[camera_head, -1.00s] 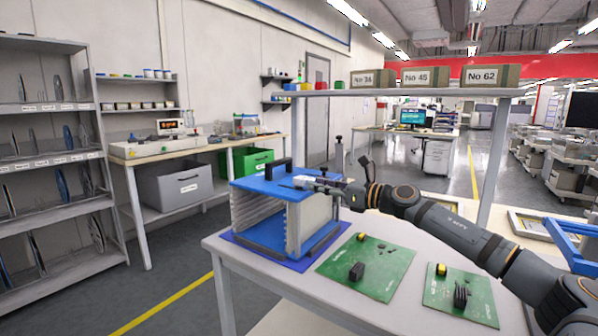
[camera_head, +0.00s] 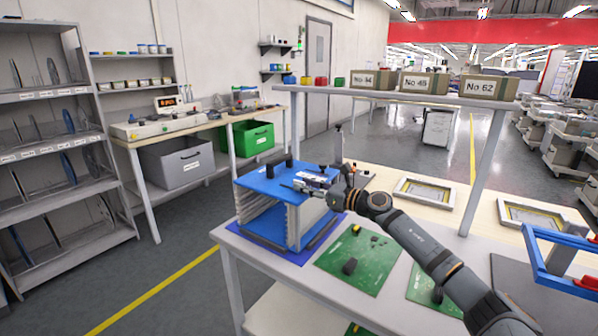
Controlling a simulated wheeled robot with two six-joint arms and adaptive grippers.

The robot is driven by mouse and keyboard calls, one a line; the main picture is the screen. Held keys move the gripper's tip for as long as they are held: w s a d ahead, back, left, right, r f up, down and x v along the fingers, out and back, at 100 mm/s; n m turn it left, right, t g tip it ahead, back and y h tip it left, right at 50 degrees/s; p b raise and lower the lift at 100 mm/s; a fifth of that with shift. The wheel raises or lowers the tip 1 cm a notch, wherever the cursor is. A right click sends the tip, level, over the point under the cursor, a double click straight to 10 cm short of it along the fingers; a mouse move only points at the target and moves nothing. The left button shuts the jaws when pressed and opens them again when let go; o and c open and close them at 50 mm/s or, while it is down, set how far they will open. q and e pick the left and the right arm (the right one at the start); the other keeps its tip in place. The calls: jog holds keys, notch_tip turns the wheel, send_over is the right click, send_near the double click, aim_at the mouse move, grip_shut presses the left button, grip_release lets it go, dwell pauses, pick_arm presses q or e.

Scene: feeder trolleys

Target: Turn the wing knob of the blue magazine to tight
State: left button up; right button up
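The blue magazine (camera_head: 263,181) stands on a blue mat (camera_head: 304,256) at the table's left end. It has a blue top plate, pale slotted side walls and an open front. A black handle (camera_head: 270,171) shows on its top. My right gripper (camera_head: 303,186) is low over the right part of the top plate, with its fingers pointing left. It covers that part of the plate, and I cannot make out the wing knob or whether the fingers are closed on it. My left gripper is not in view.
Green circuit boards (camera_head: 345,272) with black parts lie right of the magazine on the white table (camera_head: 290,285). A shelf (camera_head: 400,94) with numbered boxes crosses above the back. A blue frame (camera_head: 560,262) stands at the right. Grey floor lies open to the left.

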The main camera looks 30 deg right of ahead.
jog(key=shift+w+a+r+p, duration=0.2)
jog(key=shift+w+r+p, duration=0.2)
jog(key=shift+w, duration=0.05)
jog(key=shift+w+a+f+p, duration=0.1)
jog(key=shift+w+p, duration=0.25)
jog(key=shift+w+a+f, duration=0.3)
jog(key=shift+w, duration=0.25)
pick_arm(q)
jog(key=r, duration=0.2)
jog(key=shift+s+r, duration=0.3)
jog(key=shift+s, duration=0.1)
pick_arm(e)
grip_shut()
